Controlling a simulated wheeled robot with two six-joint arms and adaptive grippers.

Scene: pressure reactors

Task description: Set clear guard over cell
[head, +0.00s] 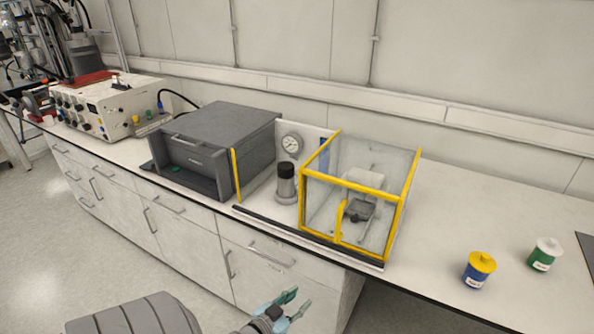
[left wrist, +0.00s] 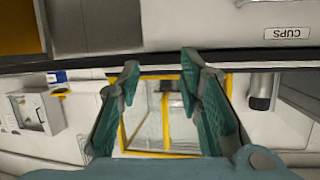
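A clear box-shaped guard with a yellow frame (head: 352,182) stands on the bench right of centre in the head view. A yellow upright handle (head: 340,221) is on its front. A pale and dark device (head: 362,192) shows through its panels. A grey cylinder with a black top (head: 286,184) stands left of the guard, outside it; I cannot tell which of these is the cell. My left gripper (head: 290,299) is open and empty, in front of the bench and below the guard. In the left wrist view the yellow frame (left wrist: 169,155) shows between its spread fingers (left wrist: 160,80). My right gripper is out of view.
A dark grey cabinet (head: 215,140) stands left of the cylinder. A gauge (head: 292,144) is behind. A black strip (head: 300,236) runs along the front edge. A blue jar with yellow lid (head: 479,270) and a green jar with white lid (head: 544,254) stand right, with clear bench around.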

